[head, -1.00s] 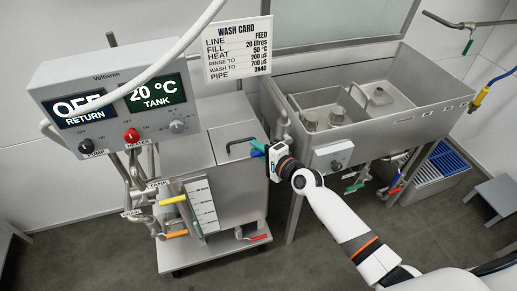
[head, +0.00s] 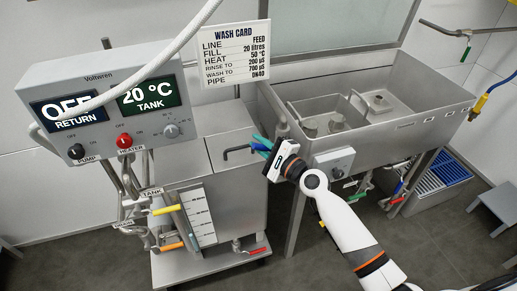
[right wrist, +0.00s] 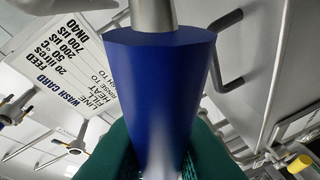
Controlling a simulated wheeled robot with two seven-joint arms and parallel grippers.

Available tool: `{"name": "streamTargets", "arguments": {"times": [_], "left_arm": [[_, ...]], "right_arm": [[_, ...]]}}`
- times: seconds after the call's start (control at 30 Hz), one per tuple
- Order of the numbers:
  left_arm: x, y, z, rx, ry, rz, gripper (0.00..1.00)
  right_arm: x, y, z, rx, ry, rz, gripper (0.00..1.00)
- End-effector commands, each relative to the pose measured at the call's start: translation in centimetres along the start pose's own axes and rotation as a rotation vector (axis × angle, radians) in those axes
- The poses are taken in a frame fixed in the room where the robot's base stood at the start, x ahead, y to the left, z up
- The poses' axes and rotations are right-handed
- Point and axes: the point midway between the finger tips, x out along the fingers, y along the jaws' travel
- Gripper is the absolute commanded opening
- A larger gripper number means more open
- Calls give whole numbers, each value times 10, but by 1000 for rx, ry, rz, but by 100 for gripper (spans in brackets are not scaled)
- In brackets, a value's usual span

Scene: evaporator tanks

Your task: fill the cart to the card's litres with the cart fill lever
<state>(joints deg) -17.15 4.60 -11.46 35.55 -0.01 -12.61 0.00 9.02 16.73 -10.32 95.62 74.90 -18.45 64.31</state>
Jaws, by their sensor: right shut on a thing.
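My right gripper (head: 265,147) is shut on the blue cart fill lever, at the upper right of the cart tank (head: 240,190). In the right wrist view the lever's wide blue handle (right wrist: 160,85) sits between the green fingers (right wrist: 115,155), joined to a metal stem at the top. The wash card (head: 235,52) reads fill 20 litres, line feed. A pale level scale (head: 199,217) is on the cart's front; its marks are too small to read and I cannot tell the level. My left gripper is out of view.
The control box (head: 110,105) shows return OFF and tank 20 °C. Yellow (head: 168,210), orange (head: 171,247) and red (head: 252,251) levers are low on the cart. A steel sink (head: 370,115) stands right of the cart, close behind my right arm.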

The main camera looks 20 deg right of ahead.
Motion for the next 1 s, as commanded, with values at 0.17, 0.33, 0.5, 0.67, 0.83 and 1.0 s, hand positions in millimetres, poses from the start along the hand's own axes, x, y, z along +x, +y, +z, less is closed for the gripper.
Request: {"name": "streamTargets", "arguments": {"times": [0.17,0.33,0.5,0.67,0.83,1.0], "left_arm": [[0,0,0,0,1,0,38],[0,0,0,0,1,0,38],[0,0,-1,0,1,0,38],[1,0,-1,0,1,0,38],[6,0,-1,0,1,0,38],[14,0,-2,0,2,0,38]], "right_arm": [[0,0,0,-1,-1,-1,29],[0,0,0,-3,-2,-1,38],[-1,0,0,-3,-2,-1,38],[-15,-1,2,-4,-3,-2,38],[-50,-3,2,-6,-4,-3,38],[-86,-4,2,-4,-3,-4,38]]}}
